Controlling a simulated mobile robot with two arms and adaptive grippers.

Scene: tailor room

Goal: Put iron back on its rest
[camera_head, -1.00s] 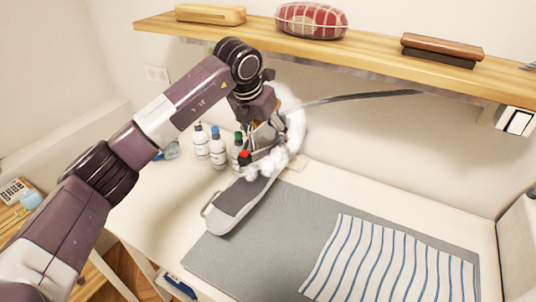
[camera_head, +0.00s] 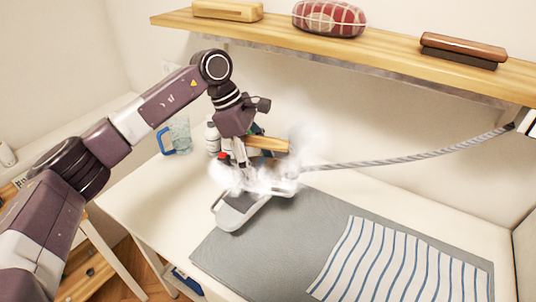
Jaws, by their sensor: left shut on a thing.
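My left gripper (camera_head: 242,152) comes in from the left and is shut on the iron, whose wooden handle (camera_head: 268,144) shows beside the fingers. White steam hides most of the iron's body. The pale iron rest (camera_head: 240,212) lies on the table, partly over the back left corner of the grey mat. The iron is over the back part of the rest; steam hides whether they touch. A grey cord (camera_head: 410,158) runs from the iron to the wall at the right. My right gripper is out of view.
Bottles (camera_head: 212,139) stand close behind the gripper, partly hidden. A clear jug with a blue handle (camera_head: 180,135) stands left of them. A striped cloth (camera_head: 400,262) lies on the grey mat (camera_head: 240,255). A wooden shelf (camera_head: 350,54) overhangs the back of the table.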

